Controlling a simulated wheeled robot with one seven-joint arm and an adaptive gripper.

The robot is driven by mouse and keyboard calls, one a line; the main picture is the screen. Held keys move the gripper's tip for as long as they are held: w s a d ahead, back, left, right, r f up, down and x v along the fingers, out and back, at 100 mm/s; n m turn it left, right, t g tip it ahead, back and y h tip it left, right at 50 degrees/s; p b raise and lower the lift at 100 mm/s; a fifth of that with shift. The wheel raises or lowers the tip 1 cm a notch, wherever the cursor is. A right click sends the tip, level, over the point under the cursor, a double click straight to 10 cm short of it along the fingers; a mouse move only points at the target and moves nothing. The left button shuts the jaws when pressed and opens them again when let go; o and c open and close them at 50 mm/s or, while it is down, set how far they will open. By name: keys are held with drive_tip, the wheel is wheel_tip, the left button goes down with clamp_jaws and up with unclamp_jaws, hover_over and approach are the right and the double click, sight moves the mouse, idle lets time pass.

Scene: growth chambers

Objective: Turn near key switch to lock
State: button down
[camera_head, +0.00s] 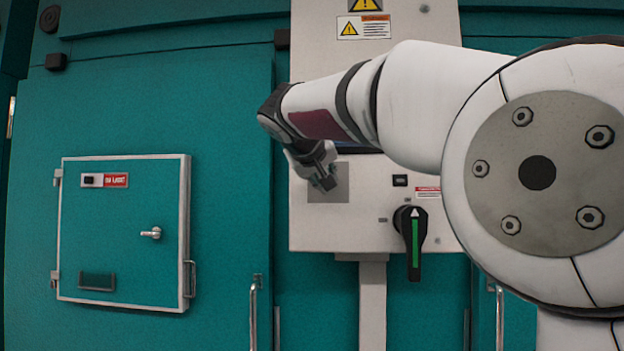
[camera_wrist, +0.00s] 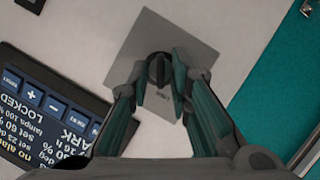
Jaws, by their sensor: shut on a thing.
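The key switch (camera_wrist: 158,70) is a dark round knob on a square grey plate (camera_wrist: 180,28) on the white control panel. In the wrist view my gripper (camera_wrist: 158,82) has a finger on each side of the knob and is shut on it. In the head view my gripper (camera_head: 325,180) is at the grey plate (camera_head: 341,192), and it hides the knob there. Small lettering shows on the plate beside the knob, too blurred to read. The knob's exact angle is hard to tell.
A display (camera_wrist: 45,115) reading "LOCKED" and "DARK" is beside the switch plate. A black rotary handle with a green stripe (camera_head: 414,240) is on the panel (camera_head: 320,235), lower right. A teal chamber door with a small hatch (camera_head: 120,260) is at left.

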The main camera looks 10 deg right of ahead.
drive_tip(key=shift+a+f, duration=0.1)
idle(0.3)
drive_tip(key=c, duration=1.8)
unclamp_jaws()
drive_tip(key=shift+s, duration=0.1)
drive_tip(key=v, duration=1.2)
drive_tip(key=s+d+f+n+g+y, duration=0.1)
drive_tip(key=s+d+f+g+y, duration=0.2)
drive_tip(key=s+f, duration=0.65)
drive_tip(key=s+d+f+g, duration=0.2)
drive_tip(key=s+d+f, duration=0.35)
drive_tip(key=f, duration=0.65)
drive_tip(key=s+f+g+y, duration=0.1)
drive_tip(key=s+f, duration=0.4)
drive_tip(key=f, duration=0.1)
drive_tip(key=s+a+f+m+g+y, duration=0.1)
drive_tip(key=s+f, duration=0.5)
drive_tip(key=s+a+f+y, duration=0.1)
drive_tip(key=s+f+y, duration=0.1)
drive_tip(key=s+f, duration=0.3)
drive_tip(key=shift+s+f+g, duration=0.3)
drive_tip(key=shift+f+g, duration=0.1)
drive_tip(key=shift+f, duration=0.25)
